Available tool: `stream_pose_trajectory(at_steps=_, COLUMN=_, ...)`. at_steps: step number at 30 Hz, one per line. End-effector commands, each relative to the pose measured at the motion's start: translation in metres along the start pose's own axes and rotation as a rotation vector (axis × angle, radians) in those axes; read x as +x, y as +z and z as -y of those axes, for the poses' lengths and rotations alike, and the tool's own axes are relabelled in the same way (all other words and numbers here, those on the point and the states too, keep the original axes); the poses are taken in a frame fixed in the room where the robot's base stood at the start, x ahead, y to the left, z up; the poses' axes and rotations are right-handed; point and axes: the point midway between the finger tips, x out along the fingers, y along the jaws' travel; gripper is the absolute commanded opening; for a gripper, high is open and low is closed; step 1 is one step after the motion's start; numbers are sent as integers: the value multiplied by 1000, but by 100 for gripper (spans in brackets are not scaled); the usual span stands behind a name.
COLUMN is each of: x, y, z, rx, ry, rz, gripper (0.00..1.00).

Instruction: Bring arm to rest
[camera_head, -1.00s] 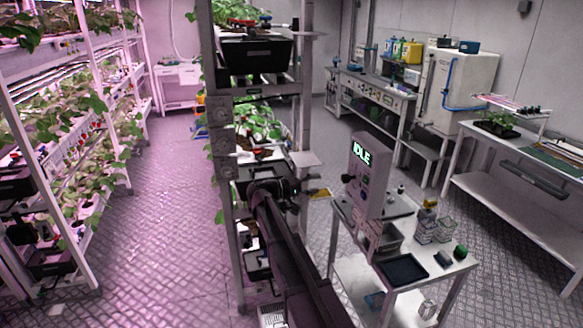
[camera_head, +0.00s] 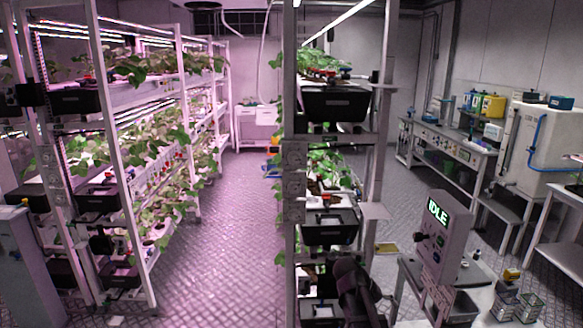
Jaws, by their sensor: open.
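My dark arm rises from the bottom edge, right of the middle, and ends in my gripper (camera_head: 352,284). The gripper appears in front of the lower part of the middle berry rack (camera_head: 296,160). It looks open, with nothing visible held in it. Its fingertips are dark and hard to separate from the rack behind. The rack's black bins, an upper one (camera_head: 335,104) and a middle one (camera_head: 331,229), show above the gripper, apart from it.
A grey machine reading IDLE (camera_head: 443,235) stands on a table right of my arm, with clear baskets (camera_head: 527,306) beside it. White plant racks (camera_head: 120,170) line the left. The patterned floor aisle (camera_head: 215,250) between racks is clear.

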Motion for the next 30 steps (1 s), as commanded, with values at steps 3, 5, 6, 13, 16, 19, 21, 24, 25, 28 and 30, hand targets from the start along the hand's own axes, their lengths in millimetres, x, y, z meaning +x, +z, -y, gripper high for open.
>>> stream_pose_trajectory(at_steps=3, x=2, y=32, z=20, rx=-17, ry=-146, rz=13, gripper=77)
stream_pose_trajectory(at_steps=5, x=2, y=45, z=30, rx=-24, ry=-220, rz=19, gripper=77)
stream_pose_trajectory(at_steps=6, x=1, y=54, z=38, rx=-30, ry=-271, rz=22, gripper=77)
stream_pose_trajectory(at_steps=13, x=-13, y=98, z=73, rx=-55, ry=-537, rz=28, gripper=77)
stream_pose_trajectory(at_steps=16, x=-20, y=110, z=84, rx=-60, ry=-620, rz=28, gripper=77)
stream_pose_trajectory(at_steps=19, x=-26, y=116, z=91, rx=-63, ry=-674, rz=27, gripper=77)
stream_pose_trajectory(at_steps=21, x=-28, y=119, z=94, rx=-65, ry=-695, rz=26, gripper=77)
stream_pose_trajectory(at_steps=24, x=-29, y=119, z=95, rx=-66, ry=-706, rz=25, gripper=77)
stream_pose_trajectory(at_steps=25, x=-29, y=119, z=95, rx=-66, ry=-706, rz=25, gripper=77)
stream_pose_trajectory(at_steps=28, x=-29, y=119, z=95, rx=-66, ry=-706, rz=25, gripper=77)
stream_pose_trajectory(at_steps=30, x=-29, y=119, z=95, rx=-66, ry=-705, rz=25, gripper=77)
